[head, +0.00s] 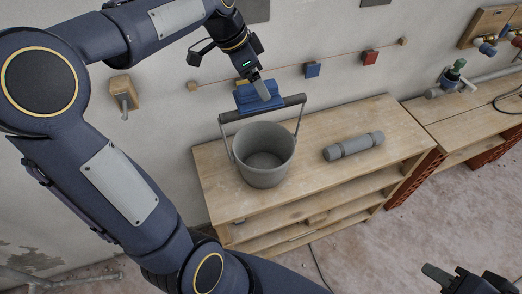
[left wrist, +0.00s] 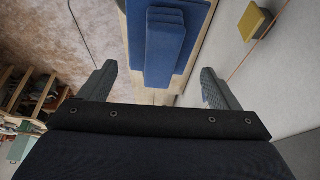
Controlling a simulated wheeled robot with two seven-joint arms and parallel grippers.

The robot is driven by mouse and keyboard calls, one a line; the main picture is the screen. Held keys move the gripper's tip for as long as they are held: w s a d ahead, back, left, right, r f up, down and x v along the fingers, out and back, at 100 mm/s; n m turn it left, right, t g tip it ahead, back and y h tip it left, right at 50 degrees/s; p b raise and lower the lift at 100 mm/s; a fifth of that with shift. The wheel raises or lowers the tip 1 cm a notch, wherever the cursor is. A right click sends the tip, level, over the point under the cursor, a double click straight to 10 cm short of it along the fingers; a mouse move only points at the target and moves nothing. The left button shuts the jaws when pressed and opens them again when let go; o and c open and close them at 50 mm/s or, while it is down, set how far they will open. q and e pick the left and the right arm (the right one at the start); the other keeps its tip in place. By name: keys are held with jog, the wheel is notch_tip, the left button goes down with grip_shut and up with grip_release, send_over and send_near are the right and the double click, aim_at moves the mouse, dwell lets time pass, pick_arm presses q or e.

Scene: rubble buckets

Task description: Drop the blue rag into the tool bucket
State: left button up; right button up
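A blue rag (head: 243,98) shows in the head view just above the raised handle of the grey tool bucket (head: 264,170). The bucket stands upright on the wooden bench, and its visible inside looks empty. My left gripper (head: 260,88) is at the rag, above the bucket. In the left wrist view its two fingers are wide apart, and the blue rag (left wrist: 165,45) lies beyond and between them, with gaps on both sides. What holds the rag up cannot be told. My right gripper (head: 466,279) is at the bottom right, apart from everything, its fingers spread.
A grey roll (head: 353,146) lies on the wooden bench (head: 385,112), right of the bucket. A line on the wall carries a small blue piece (head: 312,69) and a red piece (head: 370,57). A second bench (head: 470,112) with pipe and valves stands at right.

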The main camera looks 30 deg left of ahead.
pick_arm(q)
jog(key=shift+o, duration=1.2)
jog(key=v, duration=0.7)
jog(key=shift+s+r+b, duration=0.15)
jog(key=shift+r+b, duration=0.2)
jog(key=s+d+f+n+t, duration=0.1)
jog(key=s+d+f+n, duration=0.3)
jog(key=s+f, duration=0.3)
jog(key=s+d+f+n+t, duration=0.1)
jog(key=s+d+f+n, duration=0.4)
jog(key=s+f, duration=0.3)
jog(key=s+n, duration=0.1)
jog(key=s, duration=0.3)
jog(key=shift+s+d+f+h, duration=0.2)
jog(key=shift+d+h, duration=0.1)
jog(key=shift+h, duration=0.1)
